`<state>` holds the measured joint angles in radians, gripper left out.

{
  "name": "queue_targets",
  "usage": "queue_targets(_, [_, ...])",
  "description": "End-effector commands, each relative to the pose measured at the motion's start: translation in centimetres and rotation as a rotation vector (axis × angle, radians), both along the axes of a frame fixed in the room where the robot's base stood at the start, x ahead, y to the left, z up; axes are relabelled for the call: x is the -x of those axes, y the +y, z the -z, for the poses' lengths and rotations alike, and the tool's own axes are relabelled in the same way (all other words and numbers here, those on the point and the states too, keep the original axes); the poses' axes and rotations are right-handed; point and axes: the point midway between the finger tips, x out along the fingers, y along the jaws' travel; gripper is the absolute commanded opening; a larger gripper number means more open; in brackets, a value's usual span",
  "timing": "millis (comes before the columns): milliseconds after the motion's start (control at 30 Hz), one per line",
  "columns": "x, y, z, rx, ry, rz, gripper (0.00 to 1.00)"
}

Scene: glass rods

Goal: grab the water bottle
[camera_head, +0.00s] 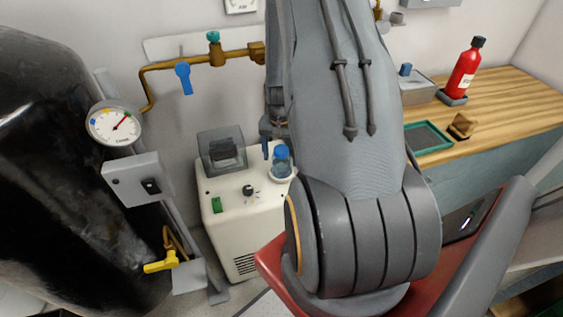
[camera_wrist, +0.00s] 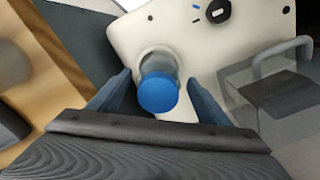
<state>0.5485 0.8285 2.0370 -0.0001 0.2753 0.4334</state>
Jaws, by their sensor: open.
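The water bottle (camera_head: 282,160), clear with a blue cap, stands upright in a round holder on top of a white machine (camera_head: 246,212). In the wrist view the bottle (camera_wrist: 158,88) is seen from above, between the two fingers of my gripper (camera_wrist: 158,92). The fingers are open, one on each side, with a gap to the bottle visible on the right. Whether either finger touches it I cannot tell. In the head view my gripper (camera_head: 270,150) is mostly hidden behind my arm, with a blue finger showing just left of the bottle.
A pipe with a blue valve handle (camera_head: 183,78) runs behind. A large black tank (camera_head: 60,190) is at left. A wooden counter (camera_head: 505,90) with a red bottle (camera_head: 466,70) is at right.

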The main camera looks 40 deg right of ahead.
Motion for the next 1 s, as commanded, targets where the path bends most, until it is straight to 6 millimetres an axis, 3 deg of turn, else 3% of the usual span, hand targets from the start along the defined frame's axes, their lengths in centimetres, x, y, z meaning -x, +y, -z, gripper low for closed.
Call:
queue_targets(333, [0.2, -0.1, 3.7, -0.001, 0.002, 0.0, 0.71])
queue_targets(700, [0.2, -0.1, 4.2, -0.001, 0.001, 0.0, 0.69])
queue_targets(1000, [0.2, -0.1, 4.2, -0.001, 0.001, 0.0, 0.2])
